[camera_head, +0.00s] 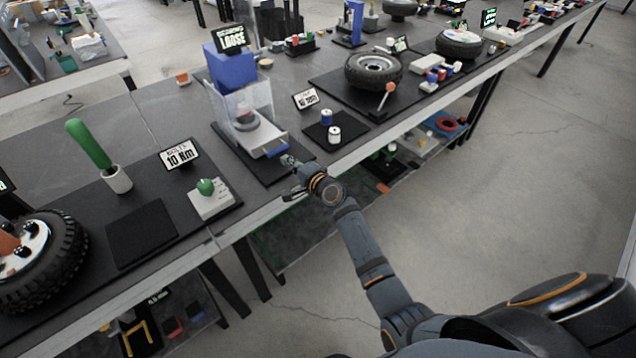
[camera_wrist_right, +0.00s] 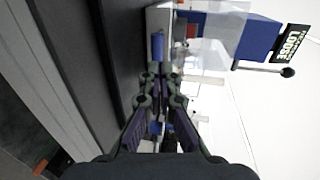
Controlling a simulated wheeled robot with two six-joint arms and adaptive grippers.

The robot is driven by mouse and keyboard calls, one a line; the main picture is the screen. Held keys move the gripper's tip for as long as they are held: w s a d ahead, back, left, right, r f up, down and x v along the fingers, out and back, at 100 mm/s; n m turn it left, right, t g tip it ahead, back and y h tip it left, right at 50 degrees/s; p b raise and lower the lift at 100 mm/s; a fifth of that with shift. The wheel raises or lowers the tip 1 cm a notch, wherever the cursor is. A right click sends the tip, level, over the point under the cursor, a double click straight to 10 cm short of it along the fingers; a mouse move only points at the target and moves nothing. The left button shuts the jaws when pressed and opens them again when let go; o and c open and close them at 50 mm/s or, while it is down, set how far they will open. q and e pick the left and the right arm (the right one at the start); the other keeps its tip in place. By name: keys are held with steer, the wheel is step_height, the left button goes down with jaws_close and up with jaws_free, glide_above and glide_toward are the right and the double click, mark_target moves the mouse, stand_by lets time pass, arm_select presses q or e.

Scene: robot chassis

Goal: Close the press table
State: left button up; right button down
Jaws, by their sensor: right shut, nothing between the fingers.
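The press (camera_head: 233,95) stands on a dark mat on the long bench in the head view, with a blue body, clear guard panels and a screen reading "LOOSE". Its light-coloured table (camera_head: 262,140) sticks out at the front and bears a blue handle (camera_head: 277,152). A round part sits inside the guard. My right gripper (camera_head: 287,160) is shut and empty, close to the handle at the table's front. In the right wrist view the shut fingers (camera_wrist_right: 160,75) point at the blue handle (camera_wrist_right: 158,46); whether they touch it I cannot tell. My left gripper is not in view.
A mat with two small cylinders (camera_head: 334,133) and a wheel (camera_head: 373,70) lie to the right. A button box (camera_head: 210,199) and a green-handled tool (camera_head: 90,145) stand to the left. The bench front edge (camera_head: 300,190) runs below my right wrist.

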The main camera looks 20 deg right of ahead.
steer(key=v, duration=0.9)
steer(key=s+d+f+n+g+h+p, duration=0.1)
steer(key=s+d+f+n+g, duration=0.1)
steer(key=s+f, duration=0.65)
steer(key=s+d+f+n+g+h, duration=0.2)
steer(key=s+d+f+g, duration=0.1)
steer(key=f, duration=1.1)
steer(key=s+d+f+n+g+h+p, duration=0.1)
steer(key=s+d+f+n+g, duration=0.15)
steer(key=s+f, duration=0.65)
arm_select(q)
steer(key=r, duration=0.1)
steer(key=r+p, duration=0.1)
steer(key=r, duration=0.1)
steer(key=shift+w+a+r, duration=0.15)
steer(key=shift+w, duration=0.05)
arm_select(e)
steer(key=s+d+f+n+g, duration=0.1)
steer(key=s+f+n+g, duration=0.1)
steer(key=s+f, duration=0.3)
steer(key=s+d+f+n+g+h, duration=0.1)
steer(key=s+f, duration=0.4)
steer(key=s, duration=0.8)
steer(key=s+d+f+n+g+h, duration=0.1)
steer(key=s+d+f+n+g, duration=0.1)
steer(key=s+f+n, duration=0.3)
steer(key=s+g, duration=0.1)
steer(key=s, duration=0.3)
steer(key=shift+s+f, duration=0.2)
steer(key=shift+f, duration=0.05)
